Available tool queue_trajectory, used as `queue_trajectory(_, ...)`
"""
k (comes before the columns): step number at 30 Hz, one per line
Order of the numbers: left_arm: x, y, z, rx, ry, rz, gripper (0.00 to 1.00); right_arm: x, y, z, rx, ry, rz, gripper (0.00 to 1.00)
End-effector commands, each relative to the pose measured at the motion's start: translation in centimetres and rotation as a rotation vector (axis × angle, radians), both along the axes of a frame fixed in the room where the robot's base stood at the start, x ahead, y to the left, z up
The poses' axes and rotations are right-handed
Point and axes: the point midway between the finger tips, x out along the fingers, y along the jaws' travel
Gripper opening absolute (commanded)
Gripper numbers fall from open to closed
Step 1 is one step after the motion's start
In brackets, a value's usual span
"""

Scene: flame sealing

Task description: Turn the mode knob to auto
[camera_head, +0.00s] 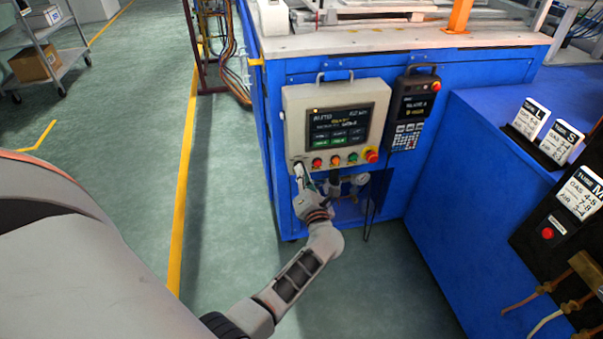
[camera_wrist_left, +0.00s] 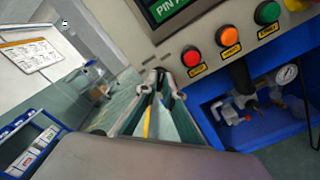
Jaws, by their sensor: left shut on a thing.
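The mode knob (camera_head: 298,163) is at the lower left corner of the beige control panel (camera_head: 293,125), left of the button row. My left gripper (camera_head: 301,170) reaches up to it from below, with its fingers closed around the knob. In the left wrist view the two fingertips (camera_wrist_left: 161,77) meet at the panel's lower left corner. The fingers mostly cover the knob, so its pointer and setting cannot be read. My right gripper is in neither view.
Red, orange and green buttons (camera_head: 335,160) sit right of the knob, then a red emergency stop (camera_head: 372,156). A screen (camera_head: 341,127) is above. A pressure gauge (camera_wrist_left: 286,74) and valve fittings are below the panel. A handheld pendant (camera_head: 412,108) hangs to the right.

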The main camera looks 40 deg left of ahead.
Motion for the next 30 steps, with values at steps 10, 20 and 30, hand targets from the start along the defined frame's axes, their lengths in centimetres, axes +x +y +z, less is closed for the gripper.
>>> queue_trajectory(10, -0.1, 0.0, -0.2, 0.009, 0.012, 0.000, 0.00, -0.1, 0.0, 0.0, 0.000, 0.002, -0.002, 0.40)
queue_trajectory(20, 0.0, 0.0, -0.1, 0.007, 0.011, 0.000, 0.24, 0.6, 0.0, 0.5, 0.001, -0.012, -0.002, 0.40)
queue_trajectory(30, -0.8, -1.0, -0.2, 0.006, 0.011, -0.001, 0.24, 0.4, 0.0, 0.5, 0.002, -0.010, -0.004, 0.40)
